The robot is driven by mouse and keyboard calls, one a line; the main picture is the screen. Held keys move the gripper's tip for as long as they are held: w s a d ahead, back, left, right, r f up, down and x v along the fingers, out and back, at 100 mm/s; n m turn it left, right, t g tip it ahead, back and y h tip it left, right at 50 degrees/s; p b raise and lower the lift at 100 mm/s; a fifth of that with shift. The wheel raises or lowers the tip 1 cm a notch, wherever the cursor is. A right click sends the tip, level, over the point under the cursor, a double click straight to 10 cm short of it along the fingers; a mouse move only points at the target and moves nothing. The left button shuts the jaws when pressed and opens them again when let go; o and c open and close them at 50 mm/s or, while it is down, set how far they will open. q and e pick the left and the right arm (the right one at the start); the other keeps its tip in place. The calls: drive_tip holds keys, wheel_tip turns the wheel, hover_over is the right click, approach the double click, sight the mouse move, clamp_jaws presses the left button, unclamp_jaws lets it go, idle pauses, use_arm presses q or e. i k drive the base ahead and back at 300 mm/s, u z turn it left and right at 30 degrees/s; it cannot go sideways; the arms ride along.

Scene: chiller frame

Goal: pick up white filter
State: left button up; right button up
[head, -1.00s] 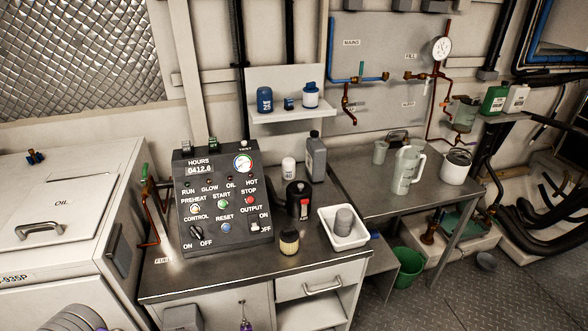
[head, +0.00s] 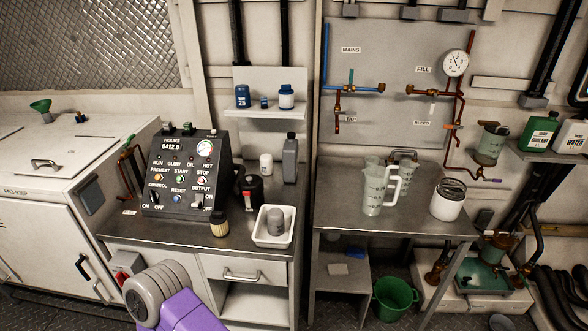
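A small white cylinder (head: 266,163), which looks like the white filter, stands upright at the back of the steel counter. It is just left of a grey bottle (head: 290,158) and behind a black container with a red label (head: 249,191). Other filter-like things are near: a tan pleated one (head: 219,224) at the counter's front and a grey cylinder (head: 275,220) in a white tray (head: 271,240). A grey and purple link of my arm shows at the bottom left. Neither of my grippers is in view.
A control panel box (head: 180,176) stands on the counter's left. A wall shelf (head: 262,110) above holds blue and white containers. A gap separates the counter from a second table (head: 335,216) bearing clear jugs (head: 380,187) and a white pot (head: 448,200). A green bucket (head: 393,300) is on the floor.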

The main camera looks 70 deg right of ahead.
sight(266, 160)
drive_tip(key=z, duration=1.3)
